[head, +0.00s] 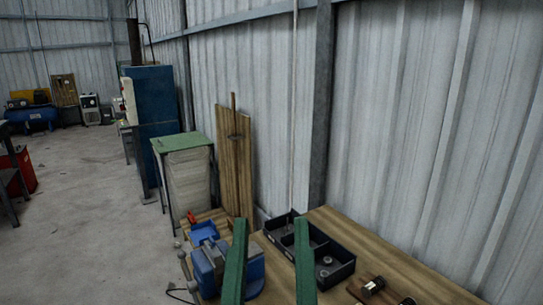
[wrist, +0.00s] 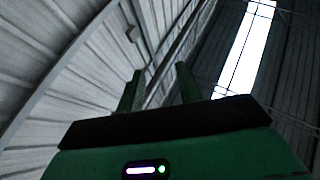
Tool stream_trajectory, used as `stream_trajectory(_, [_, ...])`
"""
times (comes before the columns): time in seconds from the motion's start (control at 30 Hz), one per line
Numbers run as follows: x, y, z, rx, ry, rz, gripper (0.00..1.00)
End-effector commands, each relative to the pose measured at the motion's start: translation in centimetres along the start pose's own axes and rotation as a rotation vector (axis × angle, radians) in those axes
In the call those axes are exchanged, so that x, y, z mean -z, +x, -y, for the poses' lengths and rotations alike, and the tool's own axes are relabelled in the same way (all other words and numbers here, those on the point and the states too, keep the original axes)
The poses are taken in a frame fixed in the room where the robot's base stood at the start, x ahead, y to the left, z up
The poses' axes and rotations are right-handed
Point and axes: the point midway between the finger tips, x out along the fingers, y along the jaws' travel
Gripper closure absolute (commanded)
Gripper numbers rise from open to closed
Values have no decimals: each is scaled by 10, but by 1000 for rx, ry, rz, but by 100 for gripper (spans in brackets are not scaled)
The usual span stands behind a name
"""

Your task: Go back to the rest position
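My gripper (head: 271,222) shows in the head view as two green fingers rising from the bottom edge, in front of the wooden bench in the picture. The fingers are wide apart with nothing held between them. In the wrist view my gripper (wrist: 158,76) points up toward the roof and a bright skylight strip. Its two green fingers stand apart there too, and the space between them is empty. The rest of my arm is out of view.
The wooden bench (head: 385,262) carries a black divided tray (head: 335,272), a blue vise (head: 208,268) and mallets (head: 372,287). A green-topped stand (head: 182,142) and blue cabinet (head: 155,105) stand along the corrugated wall (head: 430,120). The floor (head: 85,200) at left is largely clear.

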Motion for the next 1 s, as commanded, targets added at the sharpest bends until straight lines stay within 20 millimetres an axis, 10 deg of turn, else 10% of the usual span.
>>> stream_trajectory(0.03, [33, -17, -8, 7, 81, -80, 65])
stream_trajectory(0.1, [76, 15, -8, 11, 82, -69, 65])
stream_trajectory(0.6, [290, 147, -17, 21, 89, -61, 65])
stream_trajectory(0.8, [344, 180, -19, 24, 93, -60, 65])
stream_trajectory(1.0, [354, 186, -20, 25, 94, -59, 65])
